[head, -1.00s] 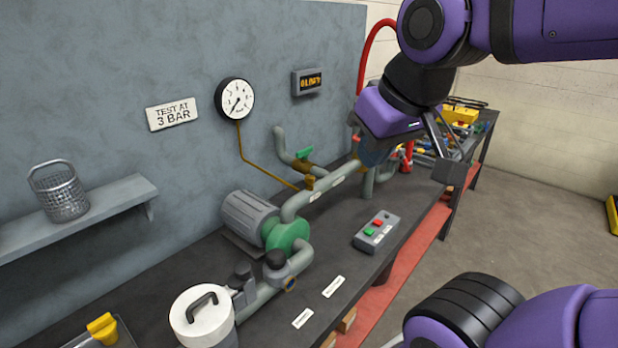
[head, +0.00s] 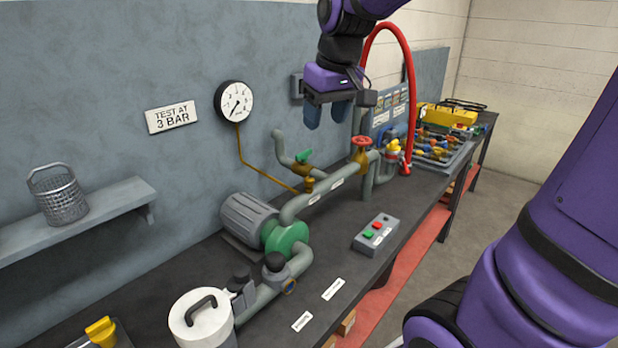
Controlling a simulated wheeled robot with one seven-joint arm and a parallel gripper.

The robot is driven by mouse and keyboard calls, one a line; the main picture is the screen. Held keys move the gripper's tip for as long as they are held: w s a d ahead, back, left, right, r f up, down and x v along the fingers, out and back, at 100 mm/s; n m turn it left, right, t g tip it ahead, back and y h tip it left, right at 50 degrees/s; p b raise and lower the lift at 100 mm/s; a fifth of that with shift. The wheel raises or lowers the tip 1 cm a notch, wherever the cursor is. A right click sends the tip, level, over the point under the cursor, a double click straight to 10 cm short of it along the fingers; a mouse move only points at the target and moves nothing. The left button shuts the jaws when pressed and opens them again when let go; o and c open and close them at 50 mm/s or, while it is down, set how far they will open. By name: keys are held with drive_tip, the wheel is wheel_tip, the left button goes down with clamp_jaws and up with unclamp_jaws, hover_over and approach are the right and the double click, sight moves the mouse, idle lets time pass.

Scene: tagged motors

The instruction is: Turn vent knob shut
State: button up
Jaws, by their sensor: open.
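My gripper (head: 326,114) hangs high over the bench, fingers pointing down, open with nothing between the fingertips. It is above and left of a red handwheel (head: 361,141) on the pipe run. A green-handled valve (head: 304,156) sits below it, on a branch near the wall. Two dark round caps or knobs, one (head: 240,274) and another (head: 274,261), stand on the pipe in front of the green and grey pump (head: 262,226). The labels are too small to read, so I cannot tell which part is the vent knob. My gripper touches none of these.
A pressure gauge (head: 234,101) is on the wall. A red hose (head: 409,90) arches right of my gripper. A button box (head: 376,234) and a lidded white pot (head: 203,318) stand on the dark bench (head: 345,260). A tool tray (head: 445,147) is at the far end.

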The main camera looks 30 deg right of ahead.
drive_tip(key=w+d+f+g, duration=0.1)
drive_tip(key=w+d+f, duration=0.1)
drive_tip(key=w, duration=0.3)
drive_tip(key=w+d+f, duration=0.2)
drive_tip(key=w+f, duration=0.1)
drive_tip(key=w, duration=0.2)
drive_tip(key=n+g, duration=0.1)
drive_tip(key=g, duration=0.1)
approach(309, 178)
wheel_tip(309, 178, down, 9)
drive_tip(key=shift+a+f, duration=0.15)
drive_tip(key=shift+f, duration=0.1)
drive_tip(key=c, duration=0.9)
